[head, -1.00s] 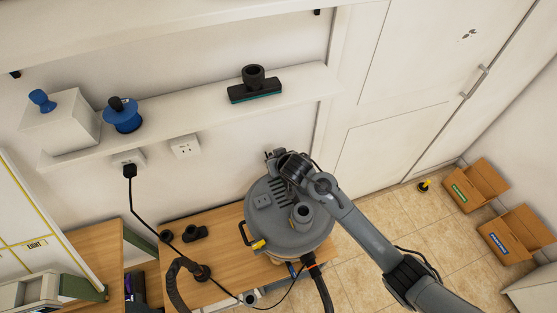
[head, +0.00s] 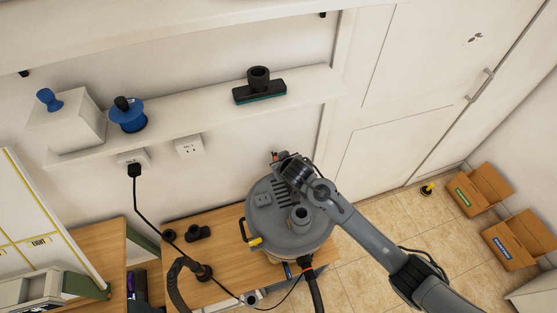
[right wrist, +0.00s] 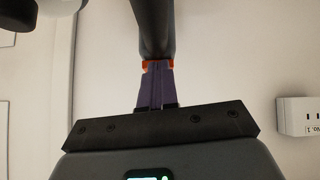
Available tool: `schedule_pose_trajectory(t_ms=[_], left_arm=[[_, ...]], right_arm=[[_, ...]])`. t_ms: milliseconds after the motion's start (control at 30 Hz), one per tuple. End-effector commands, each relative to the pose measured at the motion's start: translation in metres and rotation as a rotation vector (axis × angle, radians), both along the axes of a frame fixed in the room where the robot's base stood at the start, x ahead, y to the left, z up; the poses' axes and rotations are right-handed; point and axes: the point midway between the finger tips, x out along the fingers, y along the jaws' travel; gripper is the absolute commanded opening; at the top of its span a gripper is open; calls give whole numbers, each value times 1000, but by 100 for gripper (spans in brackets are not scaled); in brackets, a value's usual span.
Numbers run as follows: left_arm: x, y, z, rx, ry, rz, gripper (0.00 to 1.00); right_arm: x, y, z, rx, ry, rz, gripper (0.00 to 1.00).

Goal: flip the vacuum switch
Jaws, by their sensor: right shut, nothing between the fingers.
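The vacuum (head: 271,222) is a grey round drum on the wooden bench, with a hose port on its lid and a yellow latch at its front left. A small block with dark marks (head: 263,200) sits on the lid; I cannot tell whether it is the switch. My right arm reaches over the lid's back right, its wrist hiding that part. In the right wrist view my right gripper (right wrist: 156,72) is shut, its purple fingers together and empty. An orange band and dark tube-like part show just past the tips; contact cannot be told. My left gripper is not in view.
A black plug with its cord is in the wall outlet (head: 132,158); a second outlet (head: 188,146) is beside it. The shelf (head: 200,115) above holds a black brush head (head: 259,92). A black hose (head: 177,285) lies left of the vacuum. Open boxes (head: 480,190) stand at far right.

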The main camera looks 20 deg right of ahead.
Motion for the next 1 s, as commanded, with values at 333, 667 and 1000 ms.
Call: schedule_pose_trajectory(t_ms=[333,667,1000], left_arm=[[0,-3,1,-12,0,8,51],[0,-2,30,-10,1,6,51],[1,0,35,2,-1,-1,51]], right_arm=[[-1,-4,-4,-5,10,-7,0],[0,-1,27,-2,4,-2,0],[-27,1,65,1,-1,2,0]])
